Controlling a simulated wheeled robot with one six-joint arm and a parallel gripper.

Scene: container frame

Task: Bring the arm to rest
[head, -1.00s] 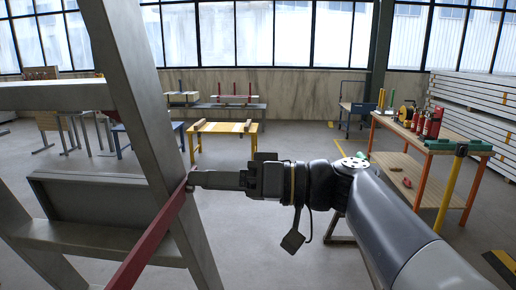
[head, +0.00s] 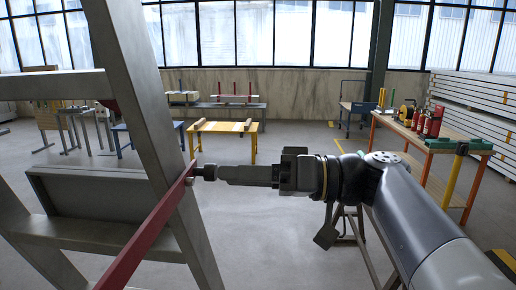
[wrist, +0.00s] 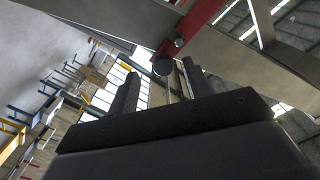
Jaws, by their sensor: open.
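My gripper (head: 207,172) is at the end of my arm, which reaches in from the lower right of the head view. Its tips point left at the grey metal frame (head: 140,95) and sit just right of the red bar (head: 150,232). In the wrist view my gripper (wrist: 162,88) has its two dark fingers apart, with nothing held between them. A round bolt end (wrist: 162,67) on the red bar (wrist: 203,20) shows beyond the fingertips. A small gap seems to part the tips from the bar.
The frame's post and crossbeams fill the left side of the head view. A yellow table (head: 224,128) stands farther back. An orange-legged workbench (head: 420,140) with red bottles stands at the right. The floor between is open.

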